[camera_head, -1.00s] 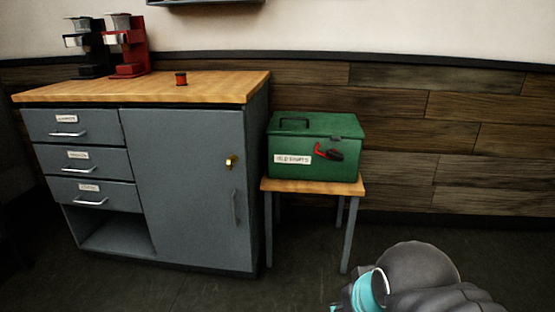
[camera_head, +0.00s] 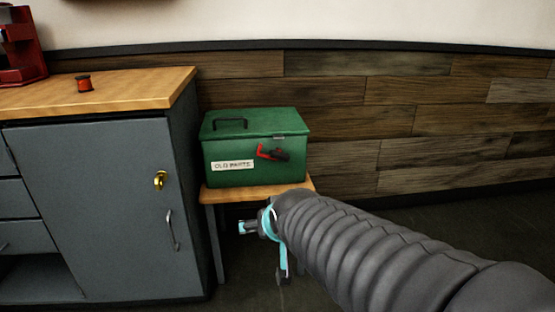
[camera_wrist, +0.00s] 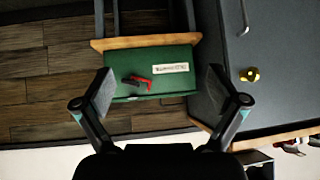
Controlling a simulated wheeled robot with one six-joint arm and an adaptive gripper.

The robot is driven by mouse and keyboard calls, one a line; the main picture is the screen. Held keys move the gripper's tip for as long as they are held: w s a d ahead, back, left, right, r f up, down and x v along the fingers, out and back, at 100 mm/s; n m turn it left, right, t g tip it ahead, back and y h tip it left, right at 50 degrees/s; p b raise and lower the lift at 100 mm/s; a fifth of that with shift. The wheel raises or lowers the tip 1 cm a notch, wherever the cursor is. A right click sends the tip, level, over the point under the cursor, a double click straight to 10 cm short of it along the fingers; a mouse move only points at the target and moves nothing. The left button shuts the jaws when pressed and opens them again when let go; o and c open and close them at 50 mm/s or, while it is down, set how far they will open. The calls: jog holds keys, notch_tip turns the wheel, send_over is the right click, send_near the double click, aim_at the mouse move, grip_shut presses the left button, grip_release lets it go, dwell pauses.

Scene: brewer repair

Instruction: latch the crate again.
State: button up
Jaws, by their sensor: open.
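The green crate (camera_head: 225,174) labelled "OLD PARTS" stands on a small wood-topped stool (camera_head: 225,193), its lid down. A red and black latch lever (camera_head: 268,153) sits on its front, right of the label, lying at a slant. A small grey catch (camera_head: 279,137) is above it at the lid edge. I cannot tell whether the two are engaged. My gripper (camera_head: 262,248) is in front of the stool, below the latch. In the wrist view, upside down, the crate (camera_wrist: 120,62) and latch (camera_wrist: 137,80) show between the open, empty fingers of my gripper (camera_wrist: 160,88).
A grey cabinet (camera_head: 100,200) with a wooden top stands left of the stool. A brass knob (camera_head: 160,180) and a handle (camera_head: 172,230) are on its door. A red spool (camera_head: 84,83) and a red machine (camera_head: 20,55) stand on top. Floor to the right is open.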

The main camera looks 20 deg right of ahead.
jog(key=w+d+f+m+t+h+b, duration=0.1)
jog(key=w+d+t, duration=0.1)
jog(key=w+d, duration=0.35)
jog(key=w+d+f+m+t+h, duration=0.1)
jog(key=w+d+m+t, duration=0.1)
jog(key=w, duration=0.6)
jog(key=m+t+h+b, duration=0.1)
jog(key=m+t+h, duration=0.1)
jog(key=t, duration=0.2)
send_near(281, 158)
jog(key=p+x, duration=0.1)
jog(key=x, duration=0.9)
jog(key=shift+a, duration=0.1)
jog(key=c, duration=1.7)
